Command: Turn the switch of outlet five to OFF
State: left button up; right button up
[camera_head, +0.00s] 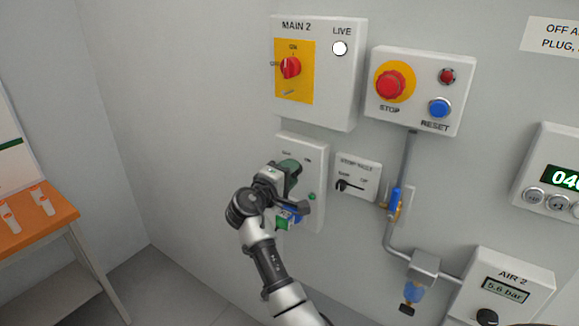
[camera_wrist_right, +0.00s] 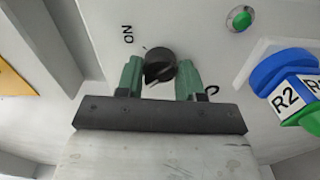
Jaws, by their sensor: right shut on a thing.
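The switch is a round black knob (camera_wrist_right: 160,65) on a pale outlet box. In the right wrist view, ON is printed to its upper left; a second label at its lower right is mostly hidden by a finger. My right gripper (camera_wrist_right: 161,76) has its green fingers on either side of the knob, shut on it. I cannot tell the knob's exact pointing. In the head view the right gripper (camera_head: 290,172) is in front of the outlet box (camera_head: 317,165) and hides the knob. The outlet's number is not readable. My left gripper is not in view.
A green lamp (camera_wrist_right: 240,18) is beside the knob, near a blue and green piece marked R2 (camera_wrist_right: 285,88). The MAIN 2 box (camera_head: 342,90) is above, the STOP/RESET box (camera_head: 420,62) upper right. A small switch plate (camera_head: 360,172) and blue valve (camera_head: 394,200) stand to the right.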

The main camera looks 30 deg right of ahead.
jog(key=shift+r+n, duration=0.2)
jog(key=shift+n, duration=0.3)
jog(key=shift+p, duration=0.3)
jog(key=o, duration=0.9)
jog(key=shift+w+f, duration=0.1)
jog(key=shift+f, duration=0.05)
jog(key=shift+f, duration=0.1)
